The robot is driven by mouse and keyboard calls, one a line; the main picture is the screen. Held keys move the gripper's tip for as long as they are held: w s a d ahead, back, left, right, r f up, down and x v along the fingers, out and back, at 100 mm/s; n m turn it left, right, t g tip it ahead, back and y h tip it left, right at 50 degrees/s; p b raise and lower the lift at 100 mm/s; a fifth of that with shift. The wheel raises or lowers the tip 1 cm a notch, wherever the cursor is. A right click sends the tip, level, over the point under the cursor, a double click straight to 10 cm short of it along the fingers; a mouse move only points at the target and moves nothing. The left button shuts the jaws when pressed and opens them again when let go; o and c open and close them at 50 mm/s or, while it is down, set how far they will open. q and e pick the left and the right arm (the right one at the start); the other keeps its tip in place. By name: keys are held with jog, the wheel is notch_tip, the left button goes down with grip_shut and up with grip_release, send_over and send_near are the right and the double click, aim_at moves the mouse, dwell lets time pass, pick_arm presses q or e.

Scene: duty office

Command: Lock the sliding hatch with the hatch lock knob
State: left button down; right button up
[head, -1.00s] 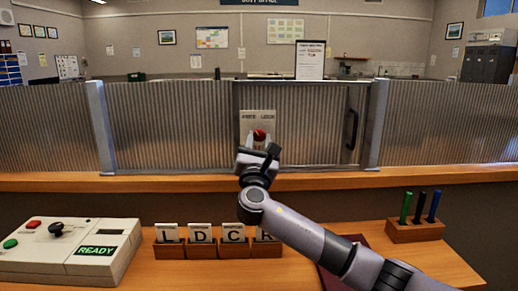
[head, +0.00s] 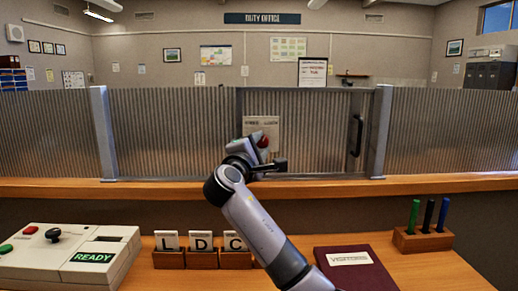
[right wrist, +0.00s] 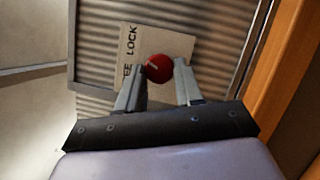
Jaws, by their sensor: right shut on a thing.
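The red hatch lock knob (head: 263,142) sits on a pale plate (head: 262,124) on the ribbed sliding hatch (head: 315,132). In the right wrist view the knob (right wrist: 158,68) lies between the fingertips, and the plate (right wrist: 130,85) reads "LOCK" with part of another word. My right gripper (head: 259,146) is shut on the knob, turned sideways, and hides part of it in the head view. The hatch's dark handle (head: 356,135) is at its right side. My left gripper is not in view.
On the desk below are a grey box with a "READY" display (head: 93,257), letter cards in wooden holders (head: 201,259), a dark red visitors book (head: 352,270) and a pen holder (head: 422,241). The wooden ledge (head: 420,184) runs under the hatch.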

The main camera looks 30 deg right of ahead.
jog(key=shift+r+m+g+y+p, duration=0.15)
jog(key=shift+m+g+y+p, duration=0.3)
jog(key=shift+m, duration=1.75)
jog(key=shift+g, duration=0.25)
jog(key=o, duration=1)
jog(key=b+v, duration=0.1)
jog(key=v, duration=0.6)
jog(key=shift+s+b, duration=0.1)
jog(key=shift+b, duration=0.2)
